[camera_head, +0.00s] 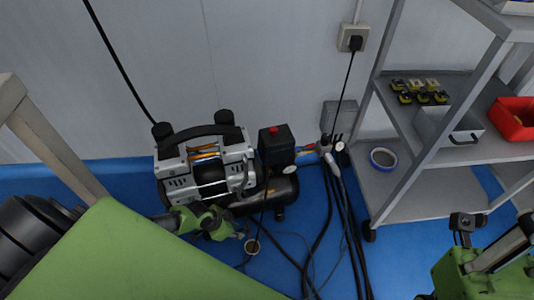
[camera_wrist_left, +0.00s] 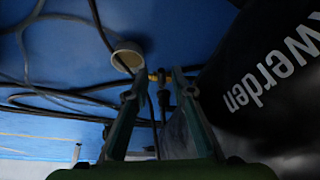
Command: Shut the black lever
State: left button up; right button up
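The air compressor (camera_head: 208,170) stands on the blue floor against the wall. My left gripper (camera_head: 228,226) reaches low in front of its tank. In the left wrist view, the left gripper's fingers (camera_wrist_left: 157,88) are apart, one on each side of a small brass fitting (camera_wrist_left: 155,75). A small dark piece (camera_wrist_left: 163,98) at this fitting may be the black lever; whether a finger touches it cannot be told. The black tank (camera_wrist_left: 255,75) with white lettering is close on the right there. My right gripper (camera_head: 490,248) is partly in view at the lower right, its fingers unclear.
A round beige cup-like piece (camera_head: 252,247) lies on the floor by the left gripper. Black hoses (camera_head: 328,225) run over the floor right of the compressor. A grey shelf cart (camera_head: 435,200) stands at the right, with a blue-rimmed bowl (camera_head: 383,158) and a red bin (camera_head: 515,118).

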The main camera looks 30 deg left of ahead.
pick_arm(q)
jog(key=d+n+y+b, duration=0.1)
jog(key=d+n, duration=0.1)
jog(key=n, duration=0.3)
jog(key=d+n+y+b, duration=0.2)
jog(key=n, duration=0.3)
jog(key=d+n+y+b, duration=0.1)
jog(key=n+y, duration=0.1)
jog(key=n, duration=0.3)
jog(key=shift+w+d+f+g, duration=0.25)
jog(key=shift+w+d+g, duration=0.1)
jog(key=shift+d+g, duration=0.05)
jog(key=p+v, duration=0.9)
jog(key=v, duration=0.6)
jog(key=w+d+r+m+t+h+b, duration=0.1)
jog(key=w+d+r+m+t, duration=0.1)
jog(key=w+r, duration=0.4)
jog(key=w+d+r+m+t+h+b, duration=0.1)
jog(key=w+d+r+m+t+h, duration=0.1)
jog(key=w+d+r+t, duration=0.2)
jog(key=shift+w+d+r+t, duration=0.35)
jog(key=shift+w+r+t, duration=0.95)
jog(key=shift+w, duration=0.9)
jog(key=shift+r, duration=0.15)
